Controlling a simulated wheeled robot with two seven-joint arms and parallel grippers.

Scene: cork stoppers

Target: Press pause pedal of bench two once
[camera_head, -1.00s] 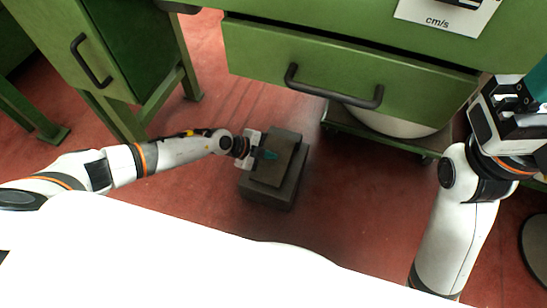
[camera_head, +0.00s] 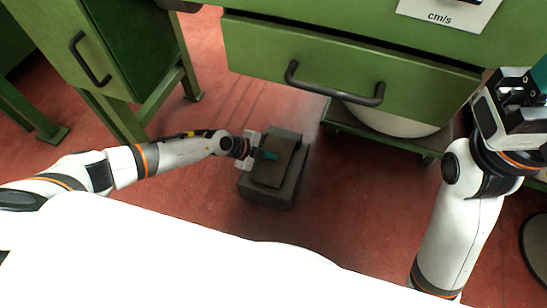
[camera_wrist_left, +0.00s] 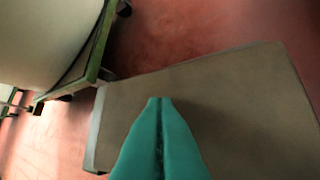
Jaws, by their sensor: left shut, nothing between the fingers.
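The pedal is a dark grey block (camera_head: 285,195) on the red floor below the green bench, with a flat brownish plate (camera_head: 270,174) on top. My left gripper (camera_head: 270,155) reaches in from the left, its teal fingertips over the middle of the plate. In the left wrist view the shut teal fingers (camera_wrist_left: 160,102) point at the plate (camera_wrist_left: 225,90), with nothing between them. They look at or very near its surface; contact itself cannot be made out. My right gripper (camera_head: 515,100) is at the right edge, away from the pedal; its fingertips are cut off.
A green drawer (camera_head: 340,75) with a black handle hangs above and behind the pedal. A white round container (camera_head: 395,122) stands on a low green stand at the right. A green cabinet (camera_head: 80,50) is at the left. Red floor around the pedal is clear.

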